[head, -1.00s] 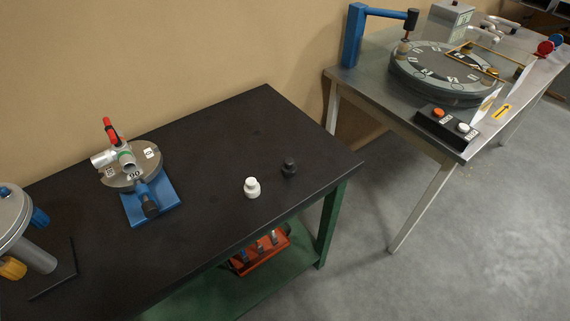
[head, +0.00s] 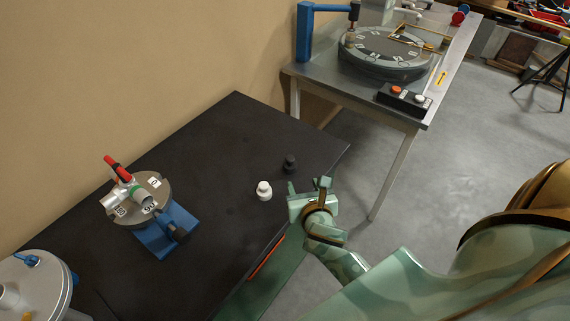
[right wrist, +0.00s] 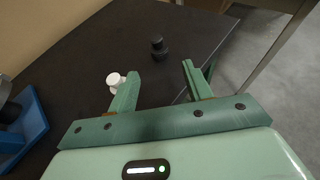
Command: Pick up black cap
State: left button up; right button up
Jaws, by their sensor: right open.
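The black cap (head: 290,162) stands on the black tabletop (head: 215,150) near its right end. It also shows in the right wrist view (right wrist: 158,47), beyond the gap between my fingers. A white cap (head: 264,190) stands to its left and nearer; in the right wrist view (right wrist: 114,79) it is left of my left finger. My right gripper (head: 307,187) is open and empty, near the table's front edge, short of the black cap and not touching it. In the right wrist view the open fingers (right wrist: 159,80) point towards the cap. My left gripper is not in view.
A valve fixture with a red handle (head: 118,168) on a blue base stands left on the table. A grey round device (head: 35,290) is at the near left. A steel table (head: 330,80) with a dial stands at the back right. Tabletop behind the caps is clear.

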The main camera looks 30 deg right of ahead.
jog(key=b, duration=0.2)
send_near(291, 161)
jog(key=x, duration=0.3)
jog(key=shift+s+d+f, duration=0.15)
jog(key=shift+s, duration=0.05)
jog(key=b+x, duration=0.1)
jog(key=x, duration=0.5)
jog(key=shift+w, duration=0.3)
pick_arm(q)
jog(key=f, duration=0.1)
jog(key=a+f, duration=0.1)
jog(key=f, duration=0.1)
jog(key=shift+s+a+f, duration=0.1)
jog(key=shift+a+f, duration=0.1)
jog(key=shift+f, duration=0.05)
pick_arm(e)
jog(key=shift+s, duration=0.1)
jog(key=c, duration=1.1)
